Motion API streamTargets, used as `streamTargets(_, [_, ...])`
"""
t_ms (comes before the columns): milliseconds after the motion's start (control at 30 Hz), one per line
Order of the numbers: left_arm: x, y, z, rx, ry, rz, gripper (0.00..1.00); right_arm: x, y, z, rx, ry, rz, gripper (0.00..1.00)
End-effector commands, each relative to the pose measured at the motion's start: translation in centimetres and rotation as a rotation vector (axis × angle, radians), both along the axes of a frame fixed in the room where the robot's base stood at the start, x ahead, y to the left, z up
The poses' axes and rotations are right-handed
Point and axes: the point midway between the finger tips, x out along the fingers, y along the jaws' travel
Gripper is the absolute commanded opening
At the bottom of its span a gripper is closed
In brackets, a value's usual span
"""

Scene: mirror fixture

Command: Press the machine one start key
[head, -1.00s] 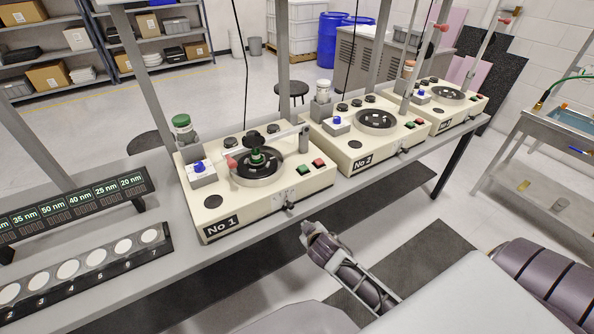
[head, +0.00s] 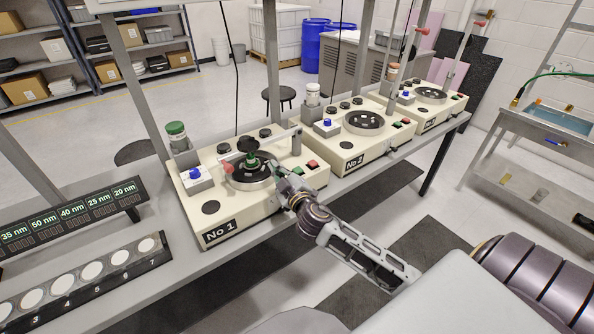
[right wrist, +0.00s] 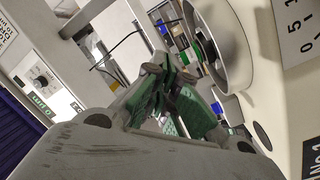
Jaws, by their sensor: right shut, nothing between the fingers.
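Machine one (head: 222,228) is the cream unit labelled No 1, nearest on the bench in the head view. Near its front right corner are a green key (head: 298,171) and a red key (head: 312,166); no word marking start is readable. My right gripper (head: 278,172) is shut and empty, at the machine's front edge, just left of the green key in the picture. I cannot tell whether it touches the machine. In the right wrist view the closed fingers (right wrist: 168,85) point toward the machine's round bowl (right wrist: 222,40). My left gripper is not in view.
Machine No 2 (head: 340,160) and a third unit (head: 450,111) stand farther along the bench. A green-capped bottle (head: 177,137) and upright posts rise by machine one. A row of white discs (head: 92,271) lies at the left. Floor is clear in front of the bench.

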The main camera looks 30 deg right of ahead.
Motion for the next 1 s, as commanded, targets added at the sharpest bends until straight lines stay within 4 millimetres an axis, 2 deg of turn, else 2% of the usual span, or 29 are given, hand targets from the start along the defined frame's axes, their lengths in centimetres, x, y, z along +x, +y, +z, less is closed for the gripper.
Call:
streamTargets(33, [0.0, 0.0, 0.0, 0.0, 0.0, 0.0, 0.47, 0.5, 0.4, 1.2, -0.034, -0.037, 0.029, 0.0])
streamTargets(200, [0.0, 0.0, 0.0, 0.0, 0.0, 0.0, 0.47, 1.6, 2.0, 4.3, -0.141, -0.144, 0.14, 0.0])
streamTargets(500, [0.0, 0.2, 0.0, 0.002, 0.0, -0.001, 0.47, 2.6, 5.2, 8.1, -0.35, -0.275, 0.343, 0.0])
streamTargets(767, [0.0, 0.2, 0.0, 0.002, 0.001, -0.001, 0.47, 2.9, 7.5, 9.2, -0.549, -0.32, 0.52, 0.0])
streamTargets(1000, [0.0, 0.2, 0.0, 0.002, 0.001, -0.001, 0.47, 3.1, 8.2, 8.6, -0.746, -0.298, 0.669, 0.0])
